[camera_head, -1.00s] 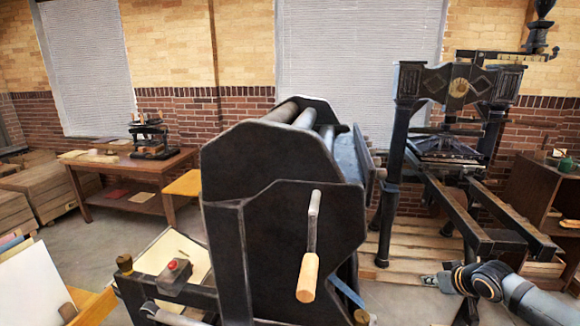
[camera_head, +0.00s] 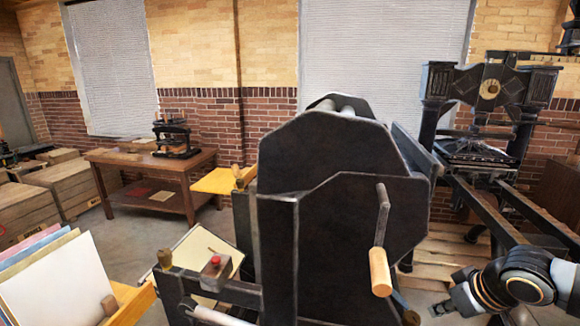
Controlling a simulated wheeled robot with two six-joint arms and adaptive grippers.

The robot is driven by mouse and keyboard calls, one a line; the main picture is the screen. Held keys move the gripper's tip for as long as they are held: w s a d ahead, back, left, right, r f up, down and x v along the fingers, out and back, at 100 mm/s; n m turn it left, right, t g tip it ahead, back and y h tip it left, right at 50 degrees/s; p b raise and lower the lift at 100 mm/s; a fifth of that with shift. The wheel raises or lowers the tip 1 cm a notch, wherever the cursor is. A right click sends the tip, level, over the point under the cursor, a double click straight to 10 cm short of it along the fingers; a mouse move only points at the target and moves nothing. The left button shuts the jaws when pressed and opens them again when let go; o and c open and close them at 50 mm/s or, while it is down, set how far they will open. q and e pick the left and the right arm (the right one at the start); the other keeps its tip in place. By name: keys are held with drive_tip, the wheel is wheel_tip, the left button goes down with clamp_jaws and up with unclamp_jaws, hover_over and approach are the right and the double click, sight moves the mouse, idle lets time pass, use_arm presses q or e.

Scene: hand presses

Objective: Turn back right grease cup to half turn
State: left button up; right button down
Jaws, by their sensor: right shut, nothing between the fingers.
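A black cylinder press (camera_head: 340,220) with a crank and wooden handle (camera_head: 380,270) fills the middle of the head view. Brass cup-like fittings show at its near left corner (camera_head: 165,258), its far left side (camera_head: 237,172) and low at its near right (camera_head: 410,316). I cannot tell which of these, if any, is the back right grease cup; the press body hides its far right side. My right gripper (camera_head: 440,306) is shut and empty, to the right of the press and apart from it, near the lower right. My left gripper is not in view.
A tall iron hand press (camera_head: 488,95) stands behind at the right on wooden boards. A wooden table (camera_head: 150,180) with a small press is at the back left. Coloured sheets (camera_head: 55,285) stand at the lower left. Open floor lies between table and cylinder press.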

sight(411, 320)
wheel_tip(411, 320, down, 6)
drive_tip(key=b, duration=0.4)
drive_tip(key=shift+r, duration=0.1)
drive_tip(key=shift+w+a+b, duration=0.1)
drive_tip(key=shift+w+b, duration=0.1)
drive_tip(key=shift+b, duration=1.3)
idle(0.9)
drive_tip(key=shift+a+r, duration=0.1)
